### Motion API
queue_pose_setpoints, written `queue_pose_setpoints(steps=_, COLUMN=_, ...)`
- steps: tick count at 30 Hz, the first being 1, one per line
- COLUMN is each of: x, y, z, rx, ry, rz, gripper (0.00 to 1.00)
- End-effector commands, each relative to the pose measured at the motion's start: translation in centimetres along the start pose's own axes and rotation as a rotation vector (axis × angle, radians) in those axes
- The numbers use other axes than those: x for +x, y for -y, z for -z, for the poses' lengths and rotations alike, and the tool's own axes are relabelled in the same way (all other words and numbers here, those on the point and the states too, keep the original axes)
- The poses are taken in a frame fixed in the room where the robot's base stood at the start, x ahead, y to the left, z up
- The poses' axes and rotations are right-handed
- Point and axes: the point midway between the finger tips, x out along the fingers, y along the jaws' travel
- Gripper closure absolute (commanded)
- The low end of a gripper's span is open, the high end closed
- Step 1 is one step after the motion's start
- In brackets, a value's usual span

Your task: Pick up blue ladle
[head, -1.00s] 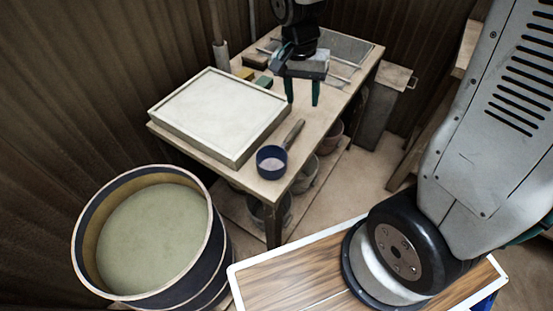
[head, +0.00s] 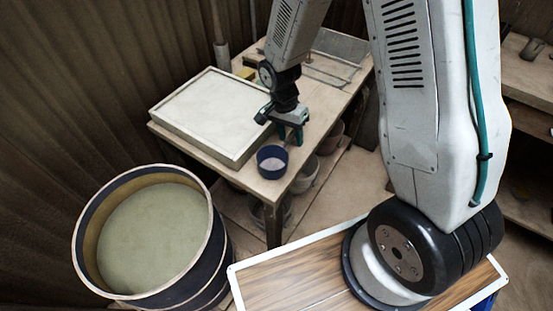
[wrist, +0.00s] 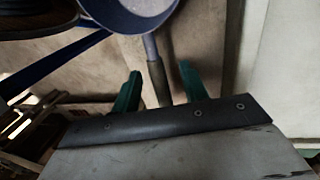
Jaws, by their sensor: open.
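The blue ladle (head: 271,161) lies near the front right corner of the work table (head: 222,165), its bowl showing in the head view. My gripper (head: 289,136) is over its handle and hides most of it there. In the wrist view the bowl (wrist: 128,14) is at the top and the handle (wrist: 155,75) runs down between the two green fingers of my gripper (wrist: 160,84). The fingers are apart, with a gap on each side of the handle. I cannot tell how far the fingertips are above the handle.
A shallow framed tray (head: 213,112) fills much of the table left of my gripper. A large round tub (head: 150,235) stands at the front left. Pots (head: 306,176) sit on the shelf under the table. A grey basin (head: 342,44) is at the table's back.

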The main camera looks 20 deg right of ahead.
Motion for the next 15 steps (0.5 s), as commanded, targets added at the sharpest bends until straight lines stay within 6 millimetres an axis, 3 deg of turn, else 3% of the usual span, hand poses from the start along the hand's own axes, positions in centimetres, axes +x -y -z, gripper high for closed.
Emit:
queue_pose_setpoints(steps=9, x=0.71, y=0.01, z=0.02, rx=-0.001, ry=-0.001, rz=0.001, gripper=0.56)
queue_pose_setpoints(steps=14, x=0.69, y=0.01, z=0.01, rx=-0.001, ry=-0.001, rz=0.001, gripper=1.0)
queue_pose_setpoints(steps=15, x=0.69, y=0.01, z=0.01, rx=-0.001, ry=-0.001, rz=0.001, gripper=1.0)
